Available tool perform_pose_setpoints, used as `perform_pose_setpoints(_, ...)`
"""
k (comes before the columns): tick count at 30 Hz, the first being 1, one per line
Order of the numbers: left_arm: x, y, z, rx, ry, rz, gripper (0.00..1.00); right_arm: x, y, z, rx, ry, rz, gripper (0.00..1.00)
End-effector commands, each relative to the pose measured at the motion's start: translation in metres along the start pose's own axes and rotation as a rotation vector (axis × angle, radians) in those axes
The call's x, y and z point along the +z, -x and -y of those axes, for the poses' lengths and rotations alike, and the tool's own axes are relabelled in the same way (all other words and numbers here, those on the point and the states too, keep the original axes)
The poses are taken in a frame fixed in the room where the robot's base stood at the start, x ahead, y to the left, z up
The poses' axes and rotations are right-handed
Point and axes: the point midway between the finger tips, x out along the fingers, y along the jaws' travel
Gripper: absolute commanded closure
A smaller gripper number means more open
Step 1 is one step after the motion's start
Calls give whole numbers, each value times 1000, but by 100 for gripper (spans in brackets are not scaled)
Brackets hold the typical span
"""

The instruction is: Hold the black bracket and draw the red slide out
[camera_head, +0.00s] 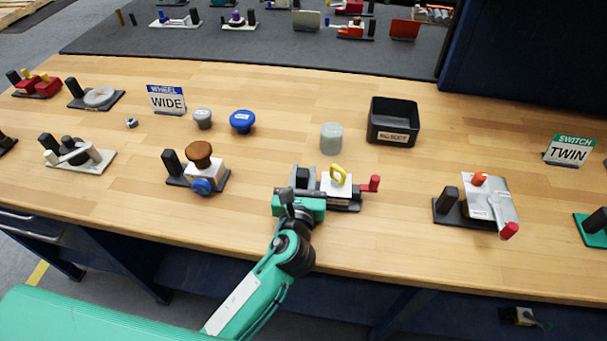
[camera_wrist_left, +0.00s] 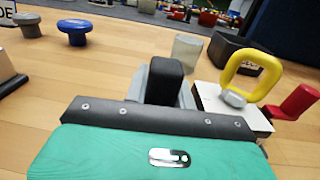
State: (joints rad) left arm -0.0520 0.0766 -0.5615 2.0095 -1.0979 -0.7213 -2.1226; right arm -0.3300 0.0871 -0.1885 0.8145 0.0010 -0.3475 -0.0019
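The black bracket (camera_head: 303,176) stands upright at the left end of a small fixture near the bench's front edge. It also shows in the left wrist view (camera_wrist_left: 165,80). My left gripper (camera_head: 303,182) has its grey fingers on both sides of the bracket, with no clear gap. Right of it is a white block (camera_head: 336,188) carrying a yellow ring (camera_head: 338,173). The red slide's handle (camera_head: 374,183) sticks out at the fixture's right end, and in the wrist view it is at the right (camera_wrist_left: 296,103). My right gripper is out of view.
A grey cylinder (camera_head: 331,137) and a black bin (camera_head: 393,121) stand behind the fixture. A brown-knobbed fixture (camera_head: 199,165) is to the left. A silver fixture with red parts (camera_head: 487,203) is to the right. Bare wood lies between the red handle and that fixture.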

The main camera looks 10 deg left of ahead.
Motion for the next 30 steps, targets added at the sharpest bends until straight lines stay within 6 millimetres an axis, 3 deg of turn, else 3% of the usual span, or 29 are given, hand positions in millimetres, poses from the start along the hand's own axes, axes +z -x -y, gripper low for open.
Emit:
perform_pose_setpoints(1, 2, 0, 0, 0, 2, 3, 71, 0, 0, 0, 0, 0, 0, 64)
perform_pose_setpoints(4, 1, 0, 0, 0, 1, 2, 51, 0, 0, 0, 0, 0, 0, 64)
perform_pose_setpoints(5, 1, 0, 0, 0, 1, 2, 49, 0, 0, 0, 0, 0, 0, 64)
perform_pose_setpoints(16, -1, 9, 0, -1, 1, -1, 49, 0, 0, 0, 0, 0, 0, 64)
perform_pose_setpoints(30, 0, 94, 0, -1, 2, -2, 49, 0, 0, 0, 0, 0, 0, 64)
